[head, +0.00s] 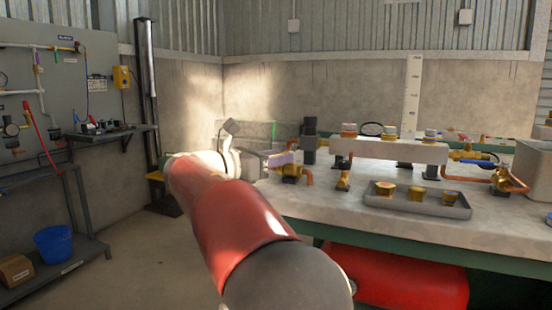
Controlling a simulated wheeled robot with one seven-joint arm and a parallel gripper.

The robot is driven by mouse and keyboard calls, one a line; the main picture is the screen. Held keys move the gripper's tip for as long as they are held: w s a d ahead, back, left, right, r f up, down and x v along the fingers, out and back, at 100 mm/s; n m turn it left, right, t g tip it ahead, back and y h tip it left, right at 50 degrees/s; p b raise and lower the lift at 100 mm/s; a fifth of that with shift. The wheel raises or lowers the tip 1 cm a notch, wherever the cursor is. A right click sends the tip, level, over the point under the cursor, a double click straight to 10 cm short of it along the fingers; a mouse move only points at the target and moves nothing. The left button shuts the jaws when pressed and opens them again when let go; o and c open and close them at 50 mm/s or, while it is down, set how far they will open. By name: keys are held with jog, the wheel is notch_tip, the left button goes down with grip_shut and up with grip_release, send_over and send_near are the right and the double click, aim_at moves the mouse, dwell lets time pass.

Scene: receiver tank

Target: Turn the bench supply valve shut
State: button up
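On the bench (345,205), a brass valve (291,170) with a pale lavender lever (282,159) and copper pipe stands at the left end, just right of my arm's far end. Another brass valve (463,154) with a blue lever (478,163) sits at the right of the pipework. I cannot read a label telling which is the bench supply valve. My red arm reaches up from the bottom middle. My gripper (230,128) is small and partly hidden at its far end, left of the lavender lever. I cannot see its fingers clearly or any contact with a lever.
A grey tray (444,209) with several brass fittings lies on the bench front. A pale manifold block (390,150) stands behind it. A red tank (400,280) sits under the bench. A gauge panel (85,75) and blue bucket (53,244) are left. Floor between is clear.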

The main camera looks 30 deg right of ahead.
jog(key=shift+d, duration=0.15)
grip_shut()
jog(key=shift+t, duration=0.3)
jog(key=shift+s+d+n+t+y+b, duration=0.1)
jog(key=shift+s+n+t+y+b, duration=0.15)
jog(key=shift+n+t, duration=0.5)
jog(key=shift+s+d+n+t+y+b, duration=0.1)
jog(key=shift+s+n+t+y, duration=0.3)
jog(key=shift+t, duration=0.5)
jog(key=shift+s+d+n+t+y+b, duration=0.1)
jog(key=shift+n+t+y+b, duration=0.15)
jog(key=shift+n+t, duration=0.55)
jog(key=shift+s+d+n+t+y, duration=0.15)
jog(key=shift+n+t+y, duration=0.35)
jog(key=shift+t, duration=0.25)
jog(key=shift+s+n+t+y, duration=0.15)
jog(key=shift+n+t+y, duration=0.25)
jog(key=shift+n+t, duration=0.25)
jog(key=shift+t+b, duration=0.25)
jog(key=shift+b, duration=0.05)
